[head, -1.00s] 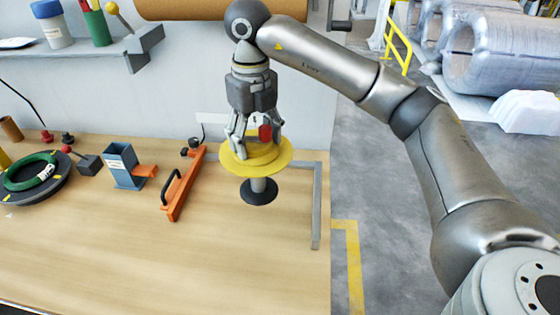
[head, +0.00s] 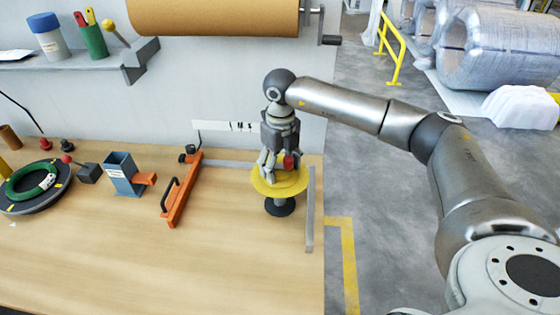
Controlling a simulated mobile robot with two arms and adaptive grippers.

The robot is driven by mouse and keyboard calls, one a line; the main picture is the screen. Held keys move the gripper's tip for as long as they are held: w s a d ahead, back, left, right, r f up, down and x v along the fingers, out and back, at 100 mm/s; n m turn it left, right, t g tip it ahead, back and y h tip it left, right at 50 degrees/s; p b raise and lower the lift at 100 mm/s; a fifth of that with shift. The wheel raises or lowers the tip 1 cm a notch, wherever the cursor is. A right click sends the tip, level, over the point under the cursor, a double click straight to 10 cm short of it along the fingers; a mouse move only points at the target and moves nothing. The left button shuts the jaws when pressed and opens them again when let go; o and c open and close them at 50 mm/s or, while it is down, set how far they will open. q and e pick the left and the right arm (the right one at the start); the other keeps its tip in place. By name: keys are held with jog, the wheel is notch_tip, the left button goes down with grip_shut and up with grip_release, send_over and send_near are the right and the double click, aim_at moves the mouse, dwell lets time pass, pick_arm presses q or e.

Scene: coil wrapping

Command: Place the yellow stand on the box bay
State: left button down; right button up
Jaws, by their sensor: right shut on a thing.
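The yellow stand (head: 262,188) has a wide yellow disc on top, a grey stem and a dark round base (head: 281,208). It is upright at the right end of the wooden table. My right gripper (head: 279,172) is above the disc, pointing down, and is shut on the stand's top part, which the fingers partly hide. I cannot tell whether the base touches the table. A grey angled strip (head: 310,215) runs behind and to the right of the stand, marking a corner; the stand is inside it. My left gripper is not in view.
An orange clamp bar (head: 182,190) lies left of the stand. Further left are a blue holder (head: 120,175) and a green coil (head: 32,182) on a dark turntable. A brown roll (head: 215,15) hangs behind. The front of the table (head: 150,255) is clear.

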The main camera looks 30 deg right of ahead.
jog(key=shift+f, duration=0.15)
jog(key=o, duration=1.7)
jog(key=shift+r, duration=0.3)
jog(key=shift+w+r+b, duration=0.1)
jog(key=shift+r+b, duration=0.2)
notch_tip(320, 180, up, 11)
jog(key=b, duration=0.3)
jog(key=shift+r, duration=0.15)
jog(key=shift+s, duration=0.2)
